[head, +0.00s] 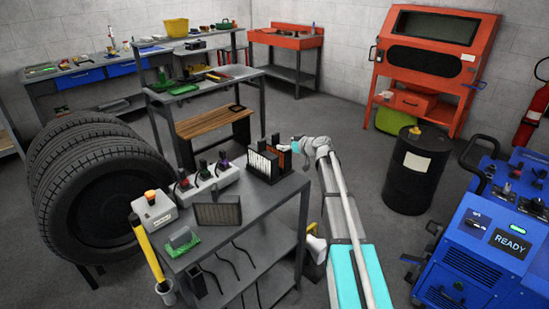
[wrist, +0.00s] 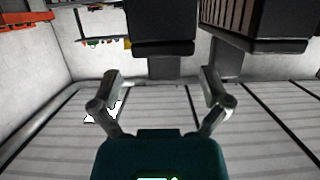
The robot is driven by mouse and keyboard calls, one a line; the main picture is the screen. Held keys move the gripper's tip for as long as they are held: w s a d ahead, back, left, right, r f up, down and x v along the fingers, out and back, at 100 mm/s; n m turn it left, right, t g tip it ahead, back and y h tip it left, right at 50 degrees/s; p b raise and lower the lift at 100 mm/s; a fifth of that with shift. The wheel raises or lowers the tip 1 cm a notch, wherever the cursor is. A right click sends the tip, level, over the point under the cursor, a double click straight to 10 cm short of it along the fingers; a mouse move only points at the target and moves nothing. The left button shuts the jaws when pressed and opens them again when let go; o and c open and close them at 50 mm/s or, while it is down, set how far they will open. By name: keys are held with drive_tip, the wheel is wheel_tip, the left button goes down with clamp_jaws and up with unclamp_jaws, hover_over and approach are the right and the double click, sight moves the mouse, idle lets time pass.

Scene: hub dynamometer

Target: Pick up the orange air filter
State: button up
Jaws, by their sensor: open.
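A dark rack of upright panel filters (head: 263,164) stands at the far right end of the grey workbench. A small orange-brown patch (head: 285,150) at its right side, beside my gripper, looks like the orange air filter; most of it is hidden. My gripper (head: 295,146) is at the right side of the rack. In the wrist view my gripper (wrist: 159,82) has its two fingers spread wide. A dark block (wrist: 161,30) lies ahead between the fingers, and a dark ribbed block (wrist: 258,24) is to its right. No orange shows on either block. Contact cannot be told.
The grey workbench (head: 262,213) also bears a dark panel filter (head: 218,212), a grey control box (head: 154,211) and a green-based brush (head: 181,241). Stacked tyres (head: 100,200) stand left. A black drum (head: 417,170) and a blue machine (head: 485,240) stand right.

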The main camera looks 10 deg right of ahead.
sight(277, 142)
drive_tip(key=shift+w+a, duration=0.2)
drive_tip(key=shift+f, duration=0.1)
drive_tip(key=shift+b+x, duration=0.65)
drive_tip(key=shift+x, duration=1.95)
drive_tip(key=shift+s+a, duration=0.1)
drive_tip(key=shift+a, duration=0.05)
drive_tip(key=shift+c, duration=0.3)
clamp_jaws()
